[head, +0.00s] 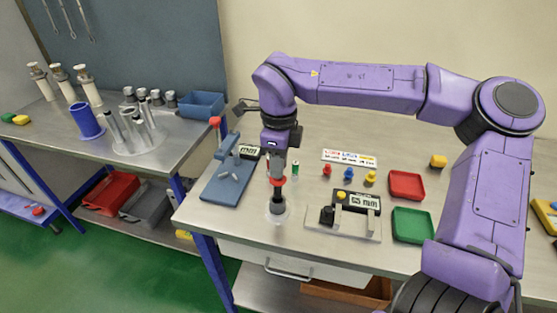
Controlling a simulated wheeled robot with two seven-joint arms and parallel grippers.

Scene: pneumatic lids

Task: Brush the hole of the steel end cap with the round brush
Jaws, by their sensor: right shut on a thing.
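My right gripper (277,172) reaches down over the front left of the middle table. It is shut on a slim upright tool with a red part (277,182), which looks like the round brush. Directly below is a dark grey cylindrical piece (277,204), probably the steel end cap, standing on a pale round base (277,214). The tool's lower end meets the top of this piece in the picture. The hole is hidden, and I cannot tell whether the bristles are inside it. My left gripper is not in view.
A blue fixture (225,184) with a red-topped post stands left of the gripper. A gauge block (357,201), a red tray (407,184) and a green tray (412,225) lie to the right. The left bench (60,135) holds a blue cup and several metal cylinders.

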